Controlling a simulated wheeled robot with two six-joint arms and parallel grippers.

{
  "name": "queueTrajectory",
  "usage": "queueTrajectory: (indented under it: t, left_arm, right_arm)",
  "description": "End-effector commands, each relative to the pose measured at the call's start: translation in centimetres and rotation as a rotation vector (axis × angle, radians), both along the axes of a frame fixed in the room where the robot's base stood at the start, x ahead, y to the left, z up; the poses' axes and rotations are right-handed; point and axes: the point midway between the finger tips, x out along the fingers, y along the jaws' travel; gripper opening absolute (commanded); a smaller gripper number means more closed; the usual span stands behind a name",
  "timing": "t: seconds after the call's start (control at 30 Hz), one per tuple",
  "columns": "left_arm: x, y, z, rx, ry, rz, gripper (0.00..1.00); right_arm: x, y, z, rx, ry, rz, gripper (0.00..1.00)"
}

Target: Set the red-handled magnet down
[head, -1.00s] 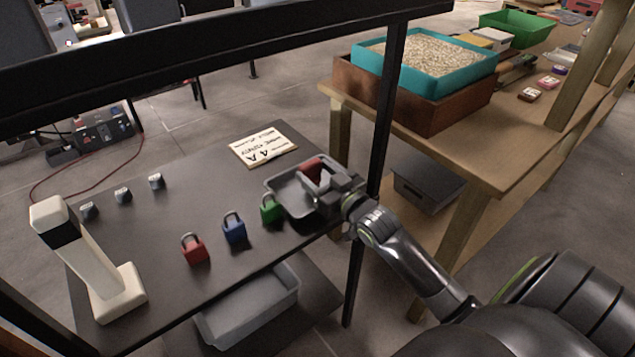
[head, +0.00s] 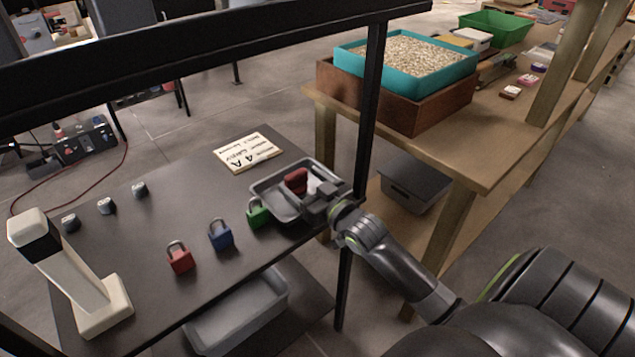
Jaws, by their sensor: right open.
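The red-handled magnet (head: 296,181) is in the small grey tray (head: 262,187) at the right end of the dark table. Its red handle shows; its lower part is hard to make out. My right gripper (head: 312,197) is open at the tray's right side, just beside the handle. I cannot tell whether a finger still touches it. My left gripper is not in view.
Green (head: 257,213), blue (head: 220,234) and red (head: 179,257) padlocks stand left of the tray. A sign (head: 248,151) lies behind it. A white post-like device (head: 75,280) stands at the left. A black frame post (head: 366,120) rises near my right arm.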

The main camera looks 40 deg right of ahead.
Motion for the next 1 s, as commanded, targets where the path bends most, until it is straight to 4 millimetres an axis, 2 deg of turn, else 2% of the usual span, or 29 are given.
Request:
queueTrajectory:
  t: [0.33, 0.6, 0.8, 1.0]
  left_arm:
    - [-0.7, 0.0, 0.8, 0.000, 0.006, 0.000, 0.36]
    - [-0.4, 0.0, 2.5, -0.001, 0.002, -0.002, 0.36]
    - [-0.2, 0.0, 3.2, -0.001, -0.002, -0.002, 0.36]
    - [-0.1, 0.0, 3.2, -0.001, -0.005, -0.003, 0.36]
  right_arm:
    - [-5.9, -0.5, 0.0, -0.002, 0.006, 0.000, 0.76]
    - [-10.1, -0.9, 0.2, 0.000, 0.005, -0.003, 0.76]
    - [-11.6, -0.9, 0.0, 0.000, 0.004, -0.001, 0.76]
    - [-11.8, -0.9, -0.1, 0.000, 0.002, 0.001, 0.76]
